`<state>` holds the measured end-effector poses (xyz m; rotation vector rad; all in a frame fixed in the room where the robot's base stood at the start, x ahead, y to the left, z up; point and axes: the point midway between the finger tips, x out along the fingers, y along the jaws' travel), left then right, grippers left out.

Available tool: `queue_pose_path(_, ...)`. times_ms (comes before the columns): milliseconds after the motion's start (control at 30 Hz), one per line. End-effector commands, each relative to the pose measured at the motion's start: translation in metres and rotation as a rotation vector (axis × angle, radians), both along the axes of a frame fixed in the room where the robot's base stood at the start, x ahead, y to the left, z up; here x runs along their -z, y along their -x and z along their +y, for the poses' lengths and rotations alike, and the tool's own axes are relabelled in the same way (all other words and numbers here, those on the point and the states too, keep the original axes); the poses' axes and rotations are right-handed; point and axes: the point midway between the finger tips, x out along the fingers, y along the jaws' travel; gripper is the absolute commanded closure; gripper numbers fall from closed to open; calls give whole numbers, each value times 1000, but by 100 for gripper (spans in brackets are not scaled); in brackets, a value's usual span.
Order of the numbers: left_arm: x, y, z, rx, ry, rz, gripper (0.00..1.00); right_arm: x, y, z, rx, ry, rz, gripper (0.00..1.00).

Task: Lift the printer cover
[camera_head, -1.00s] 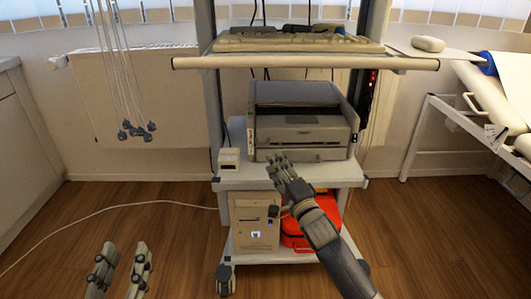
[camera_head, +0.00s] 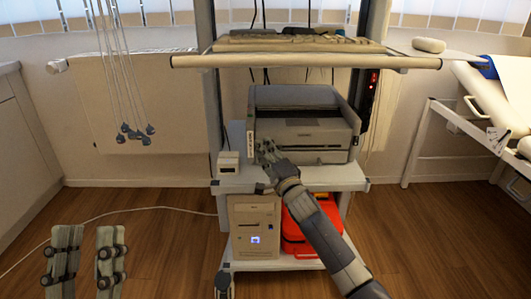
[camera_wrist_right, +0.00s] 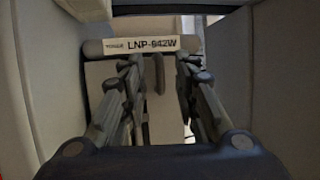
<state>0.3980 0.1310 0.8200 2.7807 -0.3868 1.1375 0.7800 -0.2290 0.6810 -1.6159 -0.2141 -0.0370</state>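The printer (camera_head: 303,125) is a grey box with a dark top, standing on the middle shelf of a cart. I cannot clearly make out the cover as a separate part. My right gripper (camera_head: 268,152) is in front of the printer's lower left front corner; contact cannot be told. In the right wrist view its fingers (camera_wrist_right: 158,85) are apart, with a narrow handle-like part (camera_wrist_right: 159,73) showing between them. Beyond them is a white label (camera_wrist_right: 143,45) reading "TONER LNP-642W". My left gripper (camera_head: 87,250) is low at the left, fingers apart, empty, far from the printer.
Below are a beige computer case (camera_head: 253,225) and a red case (camera_head: 305,228). Cables (camera_head: 118,90) hang at the left.

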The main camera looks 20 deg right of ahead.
Motion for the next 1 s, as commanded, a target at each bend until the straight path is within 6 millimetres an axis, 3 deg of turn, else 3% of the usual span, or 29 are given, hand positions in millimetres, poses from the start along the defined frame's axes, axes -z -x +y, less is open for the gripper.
queue_pose_path(133, 0, 0, 0, 0, 0, 0, 60, 0, 0, 0, 0, 0, 0, 72)
queue_pose_path(267, 0, 0, 0, 0, 0, 1, 60, 0, 0, 0, 0, -1, 0, 99)
queue_pose_path(300, 0, 0, 0, 0, 0, 1, 60, 0, 0, 0, 0, -1, 0, 100)
queue_pose_path(667, 2, -4, -1, -1, -7, 24, 60, -1, 0, 0, 0, 1, 2, 100)
queue_pose_path(867, 25, -24, -2, -10, -52, 181, 60, -5, 1, 0, 0, -1, 11, 100)
queue_pose_path(1000, 53, -40, -3, -19, -98, 344, 60, -9, 1, 0, 1, -3, 22, 100)
